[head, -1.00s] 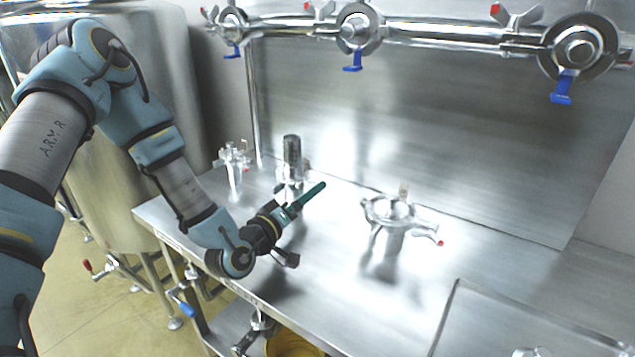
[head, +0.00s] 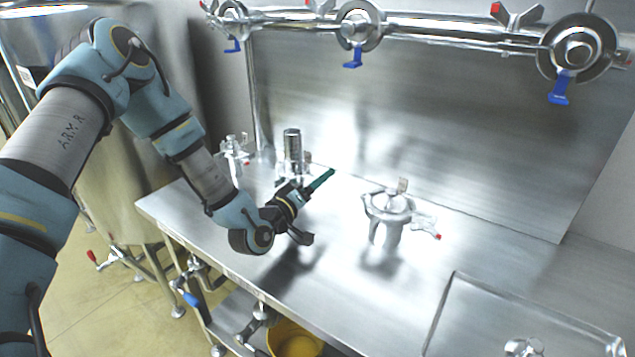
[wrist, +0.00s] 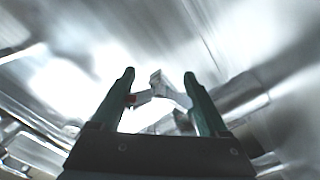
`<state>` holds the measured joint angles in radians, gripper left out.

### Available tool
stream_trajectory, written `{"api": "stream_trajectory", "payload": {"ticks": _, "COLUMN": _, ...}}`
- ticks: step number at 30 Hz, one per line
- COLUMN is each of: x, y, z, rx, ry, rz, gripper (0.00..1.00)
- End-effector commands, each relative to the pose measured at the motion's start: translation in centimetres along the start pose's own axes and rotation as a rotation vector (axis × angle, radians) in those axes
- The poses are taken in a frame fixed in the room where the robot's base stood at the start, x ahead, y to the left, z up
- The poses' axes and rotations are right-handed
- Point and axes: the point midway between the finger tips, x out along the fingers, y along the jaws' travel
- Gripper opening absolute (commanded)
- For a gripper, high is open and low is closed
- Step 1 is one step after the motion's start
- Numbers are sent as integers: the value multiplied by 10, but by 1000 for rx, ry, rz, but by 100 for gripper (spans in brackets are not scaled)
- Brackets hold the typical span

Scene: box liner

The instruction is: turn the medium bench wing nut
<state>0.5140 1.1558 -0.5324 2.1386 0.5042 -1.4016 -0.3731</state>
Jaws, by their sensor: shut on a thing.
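My gripper (wrist: 160,85) has dark green fingers, set well apart, in the wrist view. A pale metal wing nut (wrist: 157,92) with a red tip spans the space between them; its wings reach both fingers. In the head view my gripper (head: 322,182) is low over the bench, pointing up and right, just in front of the middle bench clamp (head: 292,145). The arm's end hides the lower part of that clamp and the wing nut's exact contact.
A smaller clamp fitting (head: 235,150) stands to the left and a larger one (head: 390,207) with a red-tipped wing nut to the right. A steel pipe (head: 440,27) with clamps runs above. The bench (head: 330,270) is clear in front.

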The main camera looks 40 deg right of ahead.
Motion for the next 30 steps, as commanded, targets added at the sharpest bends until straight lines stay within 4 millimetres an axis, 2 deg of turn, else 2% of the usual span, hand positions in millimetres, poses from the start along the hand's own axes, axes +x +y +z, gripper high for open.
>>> {"api": "stream_trajectory", "payload": {"ticks": 1, "x": 0, "y": 0, "z": 0, "rx": 0, "ry": 0, "rz": 0, "gripper": 61}}
{"api": "stream_trajectory", "payload": {"ticks": 9, "x": 0, "y": 0, "z": 0, "rx": 0, "ry": 0, "rz": -1, "gripper": 30}}
{"api": "stream_trajectory", "payload": {"ticks": 12, "x": 0, "y": 0, "z": 0, "rx": 0, "ry": 0, "rz": -1, "gripper": 22}}
{"api": "stream_trajectory", "payload": {"ticks": 20, "x": 0, "y": -2, "z": 0, "rx": -34, "ry": 1, "rz": -1, "gripper": 22}}
{"api": "stream_trajectory", "payload": {"ticks": 30, "x": -1, "y": -4, "z": 1, "rx": -249, "ry": 3, "rz": -2, "gripper": 22}}
